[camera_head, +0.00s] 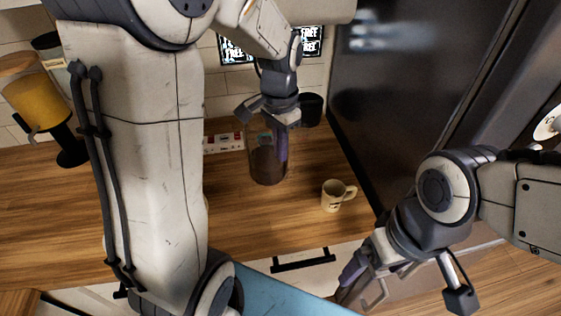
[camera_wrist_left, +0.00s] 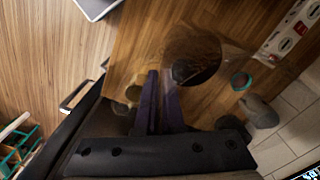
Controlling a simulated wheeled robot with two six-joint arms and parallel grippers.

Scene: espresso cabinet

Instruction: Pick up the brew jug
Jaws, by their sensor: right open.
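The brew jug (camera_head: 267,168), a clear glass vessel with dark liquid in it, appears upright on the wooden counter. My left gripper (camera_head: 278,150) reaches down at the jug, its purple fingers overlapping the jug's right part. In the left wrist view the jug (camera_wrist_left: 195,62) is just beyond and beside the fingertips (camera_wrist_left: 160,76). The fingers lie close together with a narrow gap; whether they grip part of the jug cannot be told. My right gripper (camera_head: 362,288) is open and empty, low at the counter's front right.
A beige mug (camera_head: 334,197) stands on the counter right of the jug. A power strip (camera_head: 222,143) lies behind it, and a dark container (camera_head: 311,109) is at the back. A tall dark fridge (camera_head: 400,90) bounds the right. A yellow-bodied appliance (camera_head: 36,100) stands far left.

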